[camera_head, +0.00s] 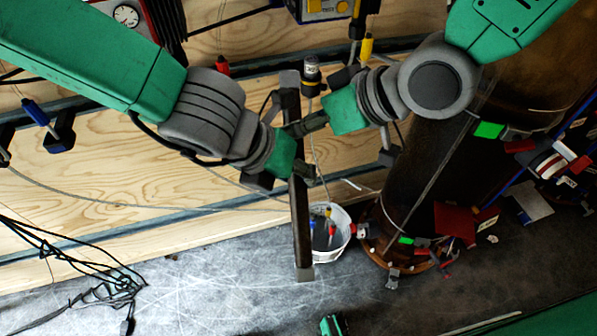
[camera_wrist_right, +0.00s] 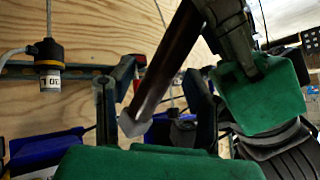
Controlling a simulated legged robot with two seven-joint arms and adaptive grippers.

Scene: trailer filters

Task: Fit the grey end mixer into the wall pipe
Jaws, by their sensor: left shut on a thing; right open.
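The mixer looks like a long dark rod (camera_head: 301,225) with grey ends, hanging near upright in the head view. My left gripper (camera_head: 297,150) is shut on its upper half. My right gripper (camera_head: 322,102) is open beside the rod's upper part. In the right wrist view, the rod (camera_wrist_right: 168,65) slants down to a grey end (camera_wrist_right: 133,123), which shows between the right gripper's open fingers (camera_wrist_right: 153,88); its depth relative to them is unclear. The left gripper (camera_wrist_right: 225,35) holds the rod there. I cannot identify the wall pipe with certainty.
A black and yellow fitting (camera_head: 311,78) with a cable is close behind the grippers. A large brown cylinder (camera_head: 425,170) stands right. A white bucket (camera_head: 342,245) with tools is beside the rod's lower end. Cables (camera_head: 90,270) lie at left. Grey floor (camera_head: 215,285) is clear.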

